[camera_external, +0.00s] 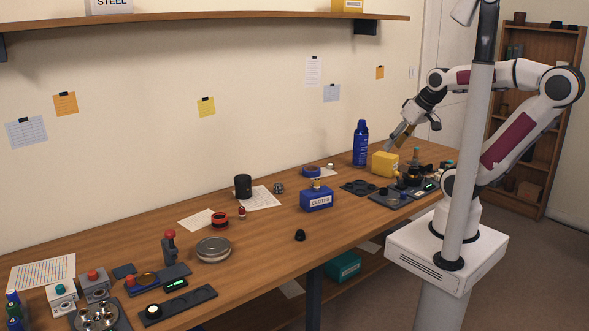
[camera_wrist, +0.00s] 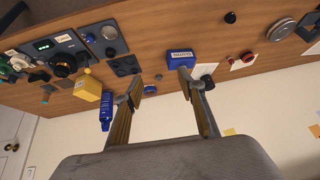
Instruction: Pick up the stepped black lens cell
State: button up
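A small black piece (camera_external: 300,235) with a wide base and narrower top stands alone on the bench near its front edge; it looks like the stepped lens cell. It also shows in the wrist view (camera_wrist: 230,17) at the top, right of centre. My gripper (camera_external: 392,146) is raised above the far right part of the bench, well away from this piece. In the wrist view its two fingers (camera_wrist: 160,79) are spread apart with nothing between them.
A blue CLOTHS box (camera_external: 317,198) stands behind the black piece. A blue spray can (camera_external: 360,143) and yellow box (camera_external: 385,163) stand near my gripper. A black cylinder (camera_external: 242,186) and round metal tin (camera_external: 213,249) are farther left. Bare wood surrounds the black piece.

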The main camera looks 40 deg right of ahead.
jog(key=w+a+m+t+y, duration=0.1)
jog(key=w+a+t+y, duration=0.1)
jog(key=w+a, duration=1.05)
jog(key=w+a+m+t+y, duration=0.1)
jog(key=w+a+t+y, duration=0.1)
jog(key=w+a, duration=1.05)
jog(key=a+f+m+t+h, duration=0.2)
jog(key=a+f, duration=1)
jog(key=t+h, duration=0.2)
jog(key=h, duration=0.4)
send_over(307, 251)
jog(key=w+a, duration=0.4)
jog(key=w, duration=0.3)
jog(key=shift+m, duration=0.4)
notch_tip(307, 251, down, 14)
jog(key=shift+w+r, duration=0.1)
jog(key=s+d+f+h, duration=0.1)
jog(key=s, duration=0.1)
jog(key=s+d+f+t+h, duration=0.1)
jog(key=s, duration=0.2)
jog(key=s+d+f+t+h, duration=0.1)
jog(key=s+d, duration=0.1)
jog(key=shift+s, duration=0.15)
jog(key=shift+h, duration=0.3)
